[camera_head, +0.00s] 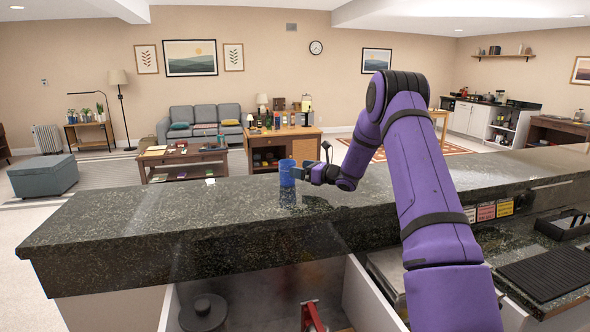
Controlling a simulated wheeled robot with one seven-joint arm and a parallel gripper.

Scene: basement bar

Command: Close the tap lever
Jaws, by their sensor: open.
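My gripper (306,173) is at the end of my purple arm, low over the dark stone counter (150,222). It is open and points left towards a blue cup (287,174). The cup stands upright on the counter right at the fingertips; I cannot tell whether they touch it. A thin dark upright piece (326,150) shows just behind my gripper; I cannot tell if it is a tap or part of my gripper. No tap lever can be clearly made out. My arm covers part of the counter on the right.
Below the counter is an open recess with a dark round object (203,312) and a red metal piece (311,317). At the right are a black ribbed mat (548,272) and a black tray (566,226). The counter's left part is clear.

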